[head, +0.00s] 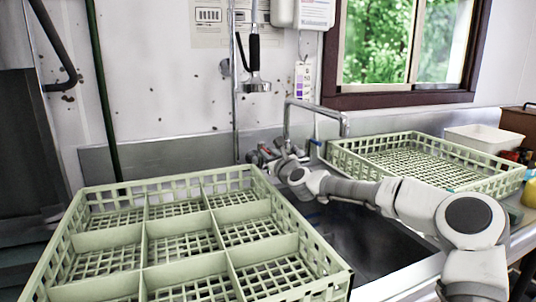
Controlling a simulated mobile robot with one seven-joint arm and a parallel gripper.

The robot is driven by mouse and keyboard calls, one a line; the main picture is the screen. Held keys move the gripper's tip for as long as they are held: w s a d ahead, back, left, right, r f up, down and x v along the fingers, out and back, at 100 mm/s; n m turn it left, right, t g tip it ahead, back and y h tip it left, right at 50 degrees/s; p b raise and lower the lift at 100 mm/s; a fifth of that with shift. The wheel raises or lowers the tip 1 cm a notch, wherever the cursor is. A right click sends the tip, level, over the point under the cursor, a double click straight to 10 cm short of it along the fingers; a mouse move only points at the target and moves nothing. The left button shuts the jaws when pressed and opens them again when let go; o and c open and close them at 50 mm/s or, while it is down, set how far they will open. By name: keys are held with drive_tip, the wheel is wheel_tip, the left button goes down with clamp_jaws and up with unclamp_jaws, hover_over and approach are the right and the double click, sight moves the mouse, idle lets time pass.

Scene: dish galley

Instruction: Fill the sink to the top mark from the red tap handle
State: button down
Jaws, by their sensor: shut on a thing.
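The sink (375,240) is a dark steel basin in the middle right of the head view, partly covered by my arm. Its fill marks and any water level cannot be made out. The metal tap spout (318,106) arches above it at the back wall. The red tap handle (265,148) shows as a small patch of red at the left of the tap base. My gripper (269,154) is at this handle and shut on it; its fingers are small and partly hidden. A blue tap handle (317,142) is at the right of the spout.
A green compartment rack (190,243) stands left of the sink, and another green rack (425,160) stands right. A spray hose (254,52) hangs above the tap. A white tub (484,138) is at the far right. Both racks flank my arm closely.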

drive_tip(key=shift+s+a+m+t+h, duration=0.15)
drive_tip(key=shift+a+m+t+h, duration=0.25)
drive_tip(key=shift+m+h, duration=0.45)
drive_tip(key=c, duration=0.8)
unclamp_jaws()
drive_tip(key=shift+c, duration=0.2)
drive_tip(key=shift+d, duration=0.1)
